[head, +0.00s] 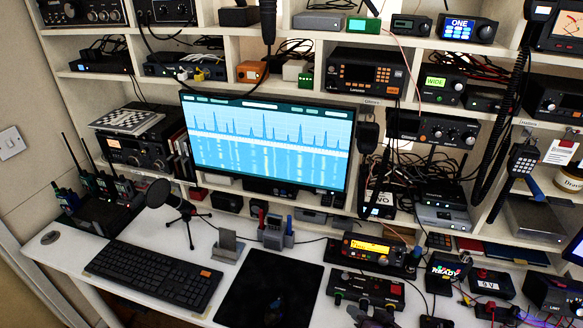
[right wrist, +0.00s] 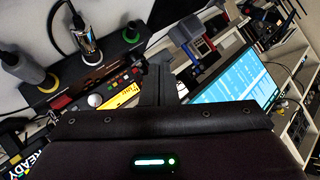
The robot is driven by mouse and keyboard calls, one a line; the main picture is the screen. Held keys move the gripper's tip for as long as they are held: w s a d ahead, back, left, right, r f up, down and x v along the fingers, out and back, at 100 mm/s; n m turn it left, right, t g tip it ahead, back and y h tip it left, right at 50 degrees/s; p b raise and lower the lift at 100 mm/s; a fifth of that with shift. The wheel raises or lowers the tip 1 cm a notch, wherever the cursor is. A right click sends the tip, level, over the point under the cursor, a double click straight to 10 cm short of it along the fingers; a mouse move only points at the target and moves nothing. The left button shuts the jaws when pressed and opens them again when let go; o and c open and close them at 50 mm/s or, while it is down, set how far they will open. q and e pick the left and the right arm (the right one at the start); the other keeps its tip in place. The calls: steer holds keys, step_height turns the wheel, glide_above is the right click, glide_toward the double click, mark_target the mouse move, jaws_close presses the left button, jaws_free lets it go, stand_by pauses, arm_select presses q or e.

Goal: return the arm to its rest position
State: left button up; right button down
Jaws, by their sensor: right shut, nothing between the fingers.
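Most of my right arm is outside the head view. I cannot make out my left gripper in either view.
A desk (head: 130,284) holds a keyboard (head: 153,274), a microphone on a tripod (head: 180,205), a black mat (head: 262,290) and several handheld radios at the left. A large monitor (head: 265,140) and shelves of radios with hanging cables stand behind. The desk's right side is crowded.

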steer(key=s+d+r+n+g+h, duration=0.25)
steer(key=s+r+g, duration=0.2)
steer(key=s, duration=0.35)
steer(key=s+d+r+n+g+h, duration=0.1)
steer(key=s+r+n+g+h, duration=0.15)
steer(key=s+r, duration=0.5)
steer(key=s+f+g, duration=0.2)
steer(key=s+f, duration=0.1)
steer(key=f, duration=2.9)
steer(key=s+d+f, duration=0.2)
steer(key=s+f, duration=0.7)
steer(key=s, duration=0.1)
steer(key=s+d+f+g, duration=0.1)
steer(key=s+f, duration=0.9)
steer(key=shift+d+m+h+b, duration=0.3)
steer(key=shift+d+h+b, duration=0.05)
steer(key=shift+h+b, duration=0.05)
steer(key=shift+s, duration=0.1)
